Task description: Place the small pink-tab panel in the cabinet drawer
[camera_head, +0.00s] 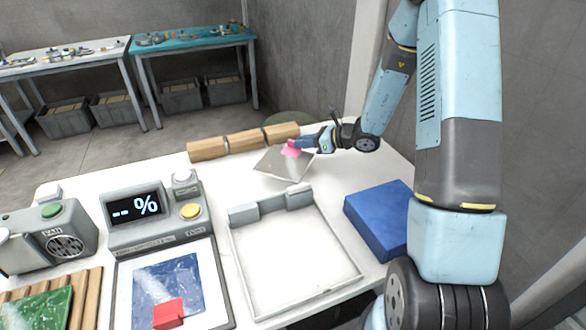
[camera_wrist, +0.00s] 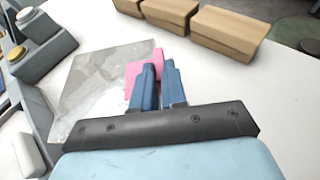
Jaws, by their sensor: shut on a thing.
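The small panel (camera_head: 275,164) is a thin grey, scuffed square plate with a pink tab (camera_head: 291,149) at its edge. My gripper (camera_head: 308,143) is shut on the pink tab at the far side of the table. In the wrist view the panel (camera_wrist: 95,84) extends left of my fingers (camera_wrist: 160,75), and the pink tab (camera_wrist: 139,67) shows beside them. I cannot tell whether the panel touches the table. No cabinet drawer is clearly recognisable in either view.
Three wooden blocks (camera_head: 243,143) line the table's back edge. A white tray (camera_head: 353,275) with grey blocks lies in front of the panel, a blue block (camera_head: 380,218) to its right. A display unit (camera_head: 150,222), fan box (camera_head: 47,238) and green panel (camera_head: 40,308) stand left.

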